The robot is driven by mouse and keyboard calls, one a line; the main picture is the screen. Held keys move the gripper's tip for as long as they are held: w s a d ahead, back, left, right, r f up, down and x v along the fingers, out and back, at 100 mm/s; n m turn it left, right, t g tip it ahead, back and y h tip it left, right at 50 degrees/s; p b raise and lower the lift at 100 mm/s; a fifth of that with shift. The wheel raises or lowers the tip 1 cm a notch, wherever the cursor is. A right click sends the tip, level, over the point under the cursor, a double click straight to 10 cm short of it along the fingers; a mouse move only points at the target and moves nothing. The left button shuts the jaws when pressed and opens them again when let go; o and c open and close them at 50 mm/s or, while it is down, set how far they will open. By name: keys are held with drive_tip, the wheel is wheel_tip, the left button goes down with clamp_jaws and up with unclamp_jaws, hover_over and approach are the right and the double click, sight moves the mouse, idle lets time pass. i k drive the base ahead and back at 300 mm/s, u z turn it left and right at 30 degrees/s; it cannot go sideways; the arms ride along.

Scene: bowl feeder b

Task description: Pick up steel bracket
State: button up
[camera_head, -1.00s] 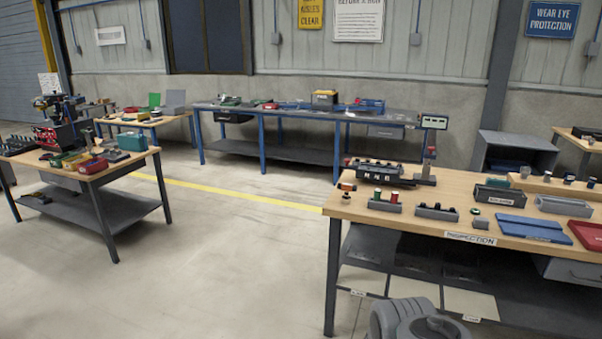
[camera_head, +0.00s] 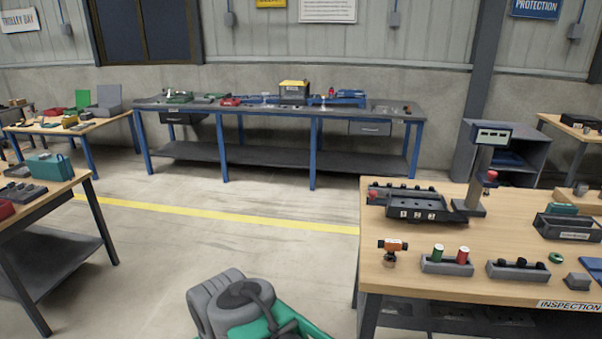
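I cannot make out a steel bracket for certain; the parts on the benches are too small to tell. The long blue-legged bench (camera_head: 225,108) at the back holds a blue vise-like tool (camera_head: 345,97), a yellow-topped box (camera_head: 293,90) and small parts near its right end. The wooden inspection table (camera_head: 400,275) is at the front right. My grey and teal arm links show at the bottom centre, over the floor. My gripper's fingers are not in view.
On the inspection table stand a dark numbered fixture (camera_head: 425,207), a display post (camera_head: 478,178) and small grey bins (camera_head: 447,266). Another wooden table (camera_head: 62,190) is at the left. Open floor with a yellow line (camera_head: 220,214) lies between it and the inspection table.

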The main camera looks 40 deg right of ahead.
sight(442, 205)
drive_tip(key=z, duration=0.1)
drive_tip(key=i, duration=1.6)
drive_tip(key=z, duration=1.1)
drive_tip(key=i, duration=0.9)
drive_tip(key=z, duration=1.4)
drive_tip(key=i, duration=0.6)
drive_tip(key=z, duration=0.35)
